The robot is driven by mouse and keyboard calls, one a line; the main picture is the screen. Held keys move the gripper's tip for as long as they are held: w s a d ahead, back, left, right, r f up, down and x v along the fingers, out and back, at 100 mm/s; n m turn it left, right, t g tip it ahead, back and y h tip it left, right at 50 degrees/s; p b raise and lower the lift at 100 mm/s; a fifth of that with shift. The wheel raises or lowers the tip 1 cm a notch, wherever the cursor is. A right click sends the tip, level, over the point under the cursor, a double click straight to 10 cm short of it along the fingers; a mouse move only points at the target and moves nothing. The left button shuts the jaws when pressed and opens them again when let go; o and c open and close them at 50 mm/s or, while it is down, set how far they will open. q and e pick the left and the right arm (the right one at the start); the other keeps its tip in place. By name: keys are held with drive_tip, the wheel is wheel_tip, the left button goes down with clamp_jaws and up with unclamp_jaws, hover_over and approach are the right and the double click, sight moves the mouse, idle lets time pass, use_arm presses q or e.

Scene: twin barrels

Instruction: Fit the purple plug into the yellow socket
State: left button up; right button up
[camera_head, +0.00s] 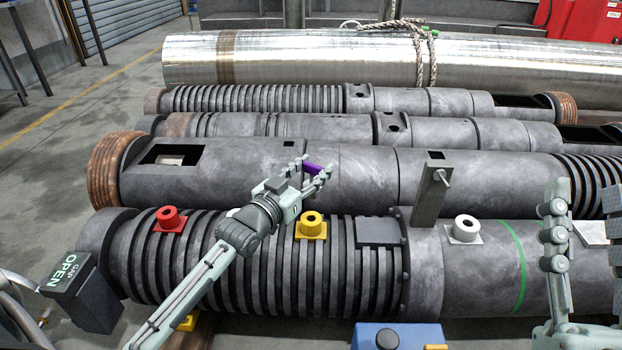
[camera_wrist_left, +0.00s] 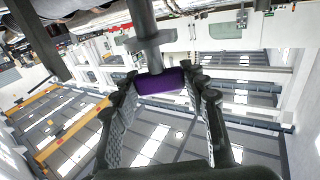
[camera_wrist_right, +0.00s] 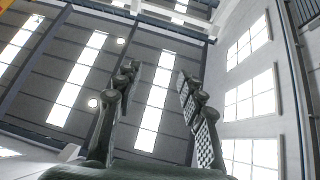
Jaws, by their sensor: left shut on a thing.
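The purple plug (camera_head: 314,168) is between the fingers of my left gripper (camera_head: 316,171), which is shut on it. In the left wrist view the plug (camera_wrist_left: 160,82) shows as a purple block with a grey shaft standing out of its far side. The yellow socket (camera_head: 311,226), a square base with a round collar and a dark hole, sits on the near ribbed barrel. The plug is above and behind it in the head view, apart from it. My right gripper (camera_head: 555,232) is at the right edge; the right wrist view shows its fingers (camera_wrist_right: 158,88) apart and empty.
A red socket (camera_head: 169,219) and a white socket (camera_head: 464,229) sit on the same barrel (camera_head: 424,265). A grey upright bracket (camera_head: 431,191) with a peg stands between the yellow and white sockets. A blue box (camera_head: 398,337) is at the front. A dark box marked "GAP OPEN" (camera_head: 82,296) stands left.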

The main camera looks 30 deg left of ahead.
use_arm(q)
drive_tip(key=shift+w+a, duration=0.25)
drive_tip(key=shift+a, duration=0.05)
use_arm(e)
drive_tip(key=shift+s+d+r+t, duration=0.1)
drive_tip(key=shift+s+r+t, duration=0.2)
drive_tip(key=shift+s+r, duration=0.3)
drive_tip(key=shift+w, duration=0.1)
